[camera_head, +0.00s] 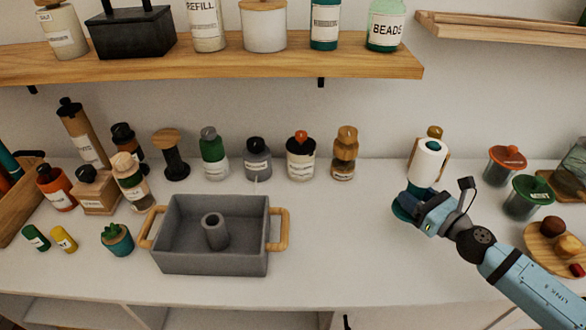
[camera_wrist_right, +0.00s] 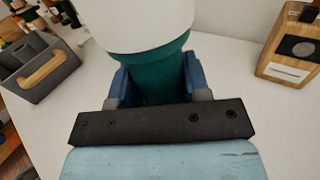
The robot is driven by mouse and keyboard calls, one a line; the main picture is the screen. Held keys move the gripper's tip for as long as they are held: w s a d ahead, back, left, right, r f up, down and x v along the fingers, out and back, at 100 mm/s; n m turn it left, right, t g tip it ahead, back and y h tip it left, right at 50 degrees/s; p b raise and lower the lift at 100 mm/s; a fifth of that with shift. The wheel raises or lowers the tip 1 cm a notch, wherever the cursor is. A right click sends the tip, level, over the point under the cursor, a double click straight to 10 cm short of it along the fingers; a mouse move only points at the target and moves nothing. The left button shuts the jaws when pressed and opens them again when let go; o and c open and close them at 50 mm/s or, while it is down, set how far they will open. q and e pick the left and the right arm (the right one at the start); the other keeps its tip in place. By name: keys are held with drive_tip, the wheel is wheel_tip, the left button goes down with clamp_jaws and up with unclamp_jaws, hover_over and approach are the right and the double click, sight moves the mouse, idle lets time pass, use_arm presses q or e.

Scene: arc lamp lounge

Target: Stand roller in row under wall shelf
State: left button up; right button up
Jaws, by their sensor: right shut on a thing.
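The roller has a white upper cylinder (camera_head: 427,160) above a dark teal lower part. In the right wrist view the white part (camera_wrist_right: 140,22) is at the top and the teal part (camera_wrist_right: 158,80) is between my blue fingers. My right gripper (camera_head: 425,203) is shut on the teal part, and the roller looks roughly upright. I cannot tell whether its base touches the counter. The wall shelf (camera_head: 290,66) runs above a row that includes a dark spool (camera_head: 174,158), a green-and-grey bottle (camera_head: 213,160), a grey bottle (camera_head: 257,162), a white-labelled bottle (camera_head: 300,160) and an amber bottle (camera_head: 344,158). My left gripper is not in view.
A grey tray (camera_head: 180,265) with wooden handles stands front centre. A wooden item (camera_head: 435,132) is partly hidden behind the roller. Lidded jars (camera_head: 505,168) and a wooden plate (camera_head: 542,258) lie right. The counter (camera_head: 335,225) is bare between the tray and my right gripper.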

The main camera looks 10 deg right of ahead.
drive_tip(key=w+d, duration=0.2)
drive_tip(key=w, duration=0.8)
drive_tip(key=w+d, duration=0.3)
drive_tip(key=w, duration=0.6)
drive_tip(key=f, duration=0.2)
drive_tip(key=f+b, duration=0.1)
drive_tip(key=f, duration=0.2)
drive_tip(key=shift+a+f, duration=0.25)
drive_tip(key=shift+f, duration=0.15)
drive_tip(key=shift+w+f, duration=0.25)
drive_tip(key=shift+f, duration=0.3)
